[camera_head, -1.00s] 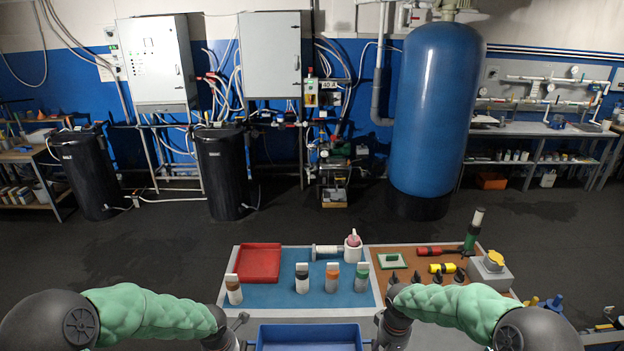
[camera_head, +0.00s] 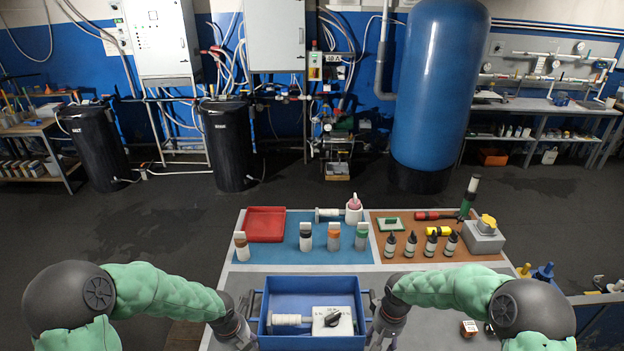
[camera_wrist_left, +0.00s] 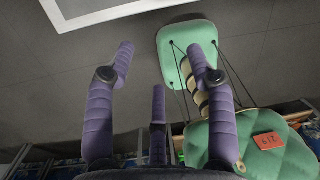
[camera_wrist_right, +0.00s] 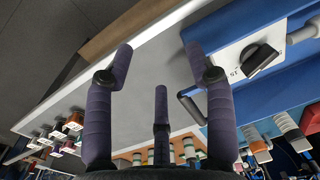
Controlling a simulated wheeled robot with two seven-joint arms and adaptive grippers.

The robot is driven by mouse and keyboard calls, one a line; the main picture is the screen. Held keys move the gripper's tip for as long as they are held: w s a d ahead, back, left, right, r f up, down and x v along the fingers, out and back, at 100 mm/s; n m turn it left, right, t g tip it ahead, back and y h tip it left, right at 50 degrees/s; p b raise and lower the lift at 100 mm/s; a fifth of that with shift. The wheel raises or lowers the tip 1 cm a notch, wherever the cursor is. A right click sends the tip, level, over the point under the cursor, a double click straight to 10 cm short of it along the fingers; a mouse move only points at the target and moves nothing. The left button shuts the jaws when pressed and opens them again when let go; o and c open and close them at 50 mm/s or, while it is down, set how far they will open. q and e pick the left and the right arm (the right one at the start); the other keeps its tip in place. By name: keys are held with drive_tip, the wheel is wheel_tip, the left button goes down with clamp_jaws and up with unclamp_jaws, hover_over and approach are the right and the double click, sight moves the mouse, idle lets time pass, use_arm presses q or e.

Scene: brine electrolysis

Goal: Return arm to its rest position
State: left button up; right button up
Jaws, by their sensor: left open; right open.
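My left arm comes in from the left of the head view, and its gripper (camera_head: 243,325) is beside the left wall of a blue crate (camera_head: 312,286). The left wrist view shows its fingers (camera_wrist_left: 155,70) apart with nothing between them. My right gripper (camera_head: 380,322) is by the crate's right side. The right wrist view shows its fingers (camera_wrist_right: 155,75) apart and empty, with the crate's handle (camera_wrist_right: 190,103) close to one finger. The crate holds a white cylindrical piece (camera_head: 290,320) and a white box with a black knob (camera_head: 332,322).
Behind the crate, a blue mat (camera_head: 287,258) bears a red tray (camera_head: 265,210) and several capped bottles. A brown mat (camera_head: 400,252) bears small dark-capped bottles and a grey box with a yellow knob (camera_head: 484,238).

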use_arm(q)
drive_tip(key=s+d+f+n+h+b, duration=0.1)
drive_tip(key=s+d+f+n+b, duration=0.2)
drive_tip(key=s+f+n, duration=0.3)
drive_tip(key=s+d+f+n+h+b, duration=0.1)
drive_tip(key=s+d+f+n+b, duration=0.2)
drive_tip(key=s+f+n, duration=0.3)
drive_tip(key=s+d+f+n+g+h+b, duration=0.1)
drive_tip(key=s+d+f+n+b, duration=0.2)
drive_tip(key=f+n, duration=1.1)
drive_tip(key=shift+s+d+f+n+b, duration=0.3)
drive_tip(key=shift+s+n+b, duration=1.35)
drive_tip(key=shift+n, duration=2.75)
use_arm(e)
drive_tip(key=s+a+f+m+y, duration=0.1)
drive_tip(key=s+a+f, duration=0.4)
drive_tip(key=s+f, duration=0.5)
drive_tip(key=s+a+f+m+y, duration=0.1)
drive_tip(key=s+a+f, duration=0.3)
drive_tip(key=s+f, duration=0.7)
drive_tip(key=shift+a+f+m+y+p, duration=0.35)
drive_tip(key=shift+f+y, duration=0.25)
drive_tip(key=shift+f, duration=2.1)
use_arm(q)
drive_tip(key=shift+s, duration=0.3)
